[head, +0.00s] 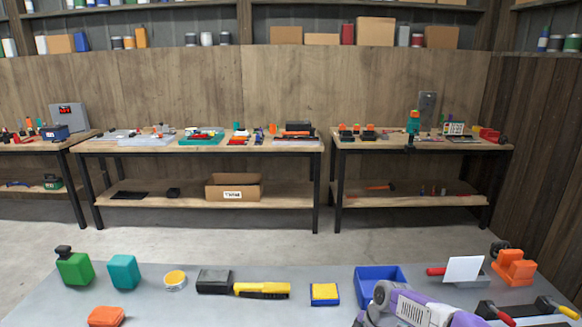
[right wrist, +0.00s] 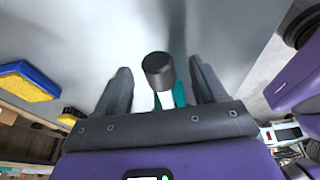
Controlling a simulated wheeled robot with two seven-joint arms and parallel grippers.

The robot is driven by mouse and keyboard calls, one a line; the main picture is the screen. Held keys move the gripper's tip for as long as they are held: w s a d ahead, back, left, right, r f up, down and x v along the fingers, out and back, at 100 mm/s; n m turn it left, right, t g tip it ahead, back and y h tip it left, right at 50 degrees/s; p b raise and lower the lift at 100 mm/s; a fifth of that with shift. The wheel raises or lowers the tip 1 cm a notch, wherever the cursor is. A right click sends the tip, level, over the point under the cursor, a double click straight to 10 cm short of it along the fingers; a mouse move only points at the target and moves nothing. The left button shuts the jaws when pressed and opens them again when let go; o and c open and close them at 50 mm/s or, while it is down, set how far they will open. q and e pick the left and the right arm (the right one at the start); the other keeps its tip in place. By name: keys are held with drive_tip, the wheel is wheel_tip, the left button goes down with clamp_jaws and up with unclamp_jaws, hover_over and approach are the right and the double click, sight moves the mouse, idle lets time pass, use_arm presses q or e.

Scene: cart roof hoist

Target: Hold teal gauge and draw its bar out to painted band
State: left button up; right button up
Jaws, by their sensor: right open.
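In the right wrist view, my right gripper (right wrist: 160,65) is open, with one dark finger on each side of a dark round knob (right wrist: 158,72). A short white bar (right wrist: 166,99) shows just behind the knob. A teal part (right wrist: 180,93), which looks like the teal gauge's body, shows behind them, mostly hidden by the gripper. I see a gap between the knob and each finger. I cannot make out a painted band. In the head view my right arm covers the lower right, and its fingers do not show. My left gripper is not in view.
An orange clamp-like object (head: 514,267) stands at right. Cluttered benches (head: 205,146) stand along the far wall.

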drive_tip(key=v, duration=0.5)
drive_tip(key=shift+r, duration=0.25)
drive_tip(key=shift+c, duration=0.4)
